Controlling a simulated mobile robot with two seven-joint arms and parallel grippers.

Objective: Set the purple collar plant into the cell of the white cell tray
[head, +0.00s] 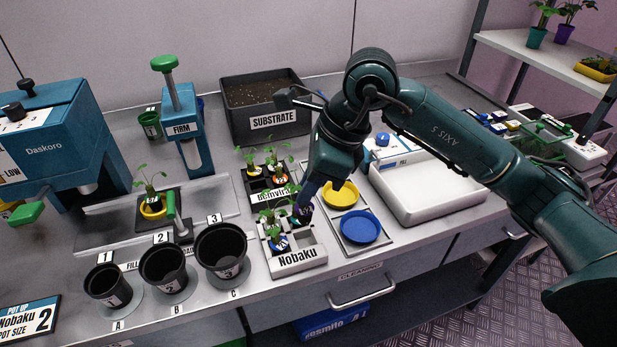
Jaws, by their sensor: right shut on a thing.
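The white cell tray (297,262), labelled Nobaku, sits on the bench left of the coloured dishes. My right gripper (306,199) points down over the tray's back right part. It is shut on the purple collar plant (304,214), whose dark collar shows just under the fingers. Leaves and the gripper partly hide it, and I cannot tell whether it touches the cell floor. My left gripper is not in view.
A black tray (270,197) with several plants stands just behind. Yellow (341,194) and blue (360,227) dishes lie to the right. Black pots (221,252) stand front left. The substrate bin (262,127) and a white basin (428,192) stand farther back and right.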

